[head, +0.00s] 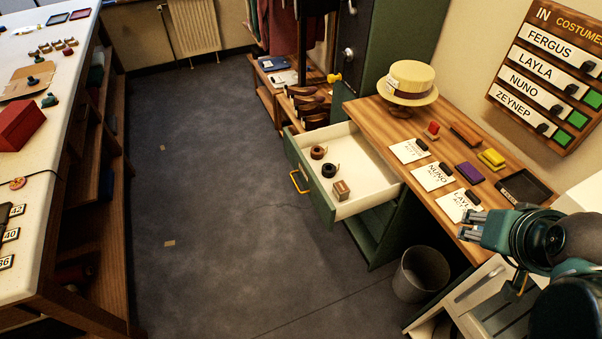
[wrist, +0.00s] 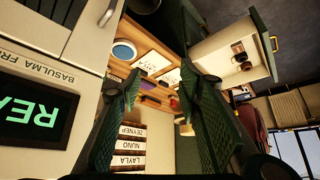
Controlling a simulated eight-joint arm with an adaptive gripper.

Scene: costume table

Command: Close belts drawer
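The belts drawer (head: 345,205) is pulled out from the green cabinet under the wooden desk. Its green front (head: 312,190) has a brass handle (head: 299,182) facing left. My gripper (head: 468,228) is at the right of the head view, by the desk's near end, well apart from the drawer. In the wrist view my gripper (wrist: 160,80) has its fingers spread with nothing between them.
The desk (head: 445,150) holds a straw hat (head: 409,82), name cards, stamps and pads. A grey bin (head: 420,274) stands on the floor near the cabinet. A white-topped table (head: 45,170) runs along the left. The floor (head: 225,180) between is clear.

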